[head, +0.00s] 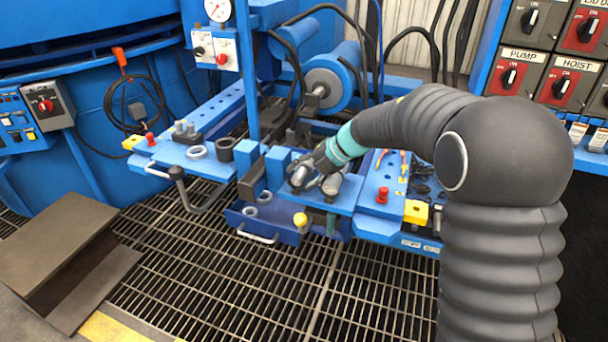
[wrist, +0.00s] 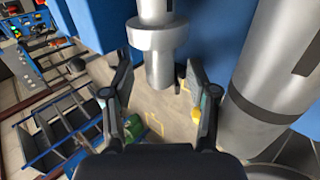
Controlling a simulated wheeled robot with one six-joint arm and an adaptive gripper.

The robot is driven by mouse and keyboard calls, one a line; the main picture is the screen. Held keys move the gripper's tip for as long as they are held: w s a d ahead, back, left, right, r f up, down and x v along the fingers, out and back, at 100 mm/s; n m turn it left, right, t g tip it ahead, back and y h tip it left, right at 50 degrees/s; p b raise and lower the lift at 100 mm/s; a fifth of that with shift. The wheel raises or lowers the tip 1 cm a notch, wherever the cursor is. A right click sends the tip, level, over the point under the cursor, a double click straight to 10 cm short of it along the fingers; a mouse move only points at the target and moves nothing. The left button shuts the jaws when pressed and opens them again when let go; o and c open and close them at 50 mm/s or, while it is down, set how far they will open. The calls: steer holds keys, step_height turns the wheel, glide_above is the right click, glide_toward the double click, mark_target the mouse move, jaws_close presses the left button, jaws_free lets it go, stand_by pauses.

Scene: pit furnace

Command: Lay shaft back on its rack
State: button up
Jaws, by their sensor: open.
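A silver stepped shaft (wrist: 158,40) with a wide collar shows at the top of the wrist view. Its lower end lies between the fingers of my gripper (wrist: 157,78), with a gap on either side. My gripper is open. In the head view my gripper (head: 316,172) is low over the blue bench, at two short silver cylinders: a left one (head: 298,177) and a right one (head: 332,185). I cannot tell for sure which of them is the stepped shaft. A blue surface lies behind the shaft in the wrist view. My gripper partly hides the rack area.
A thicker silver cylinder (wrist: 265,80) stands close to the right finger in the wrist view. Blue upright blocks (head: 276,167) are left of my gripper. A yellow ball knob (head: 300,219) is in front. A dark ring (head: 225,149) and red knobs sit on the bench.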

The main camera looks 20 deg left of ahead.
steer(key=shift+f, duration=0.1)
step_height(320, 180, up, 10)
stand_by(0.5)
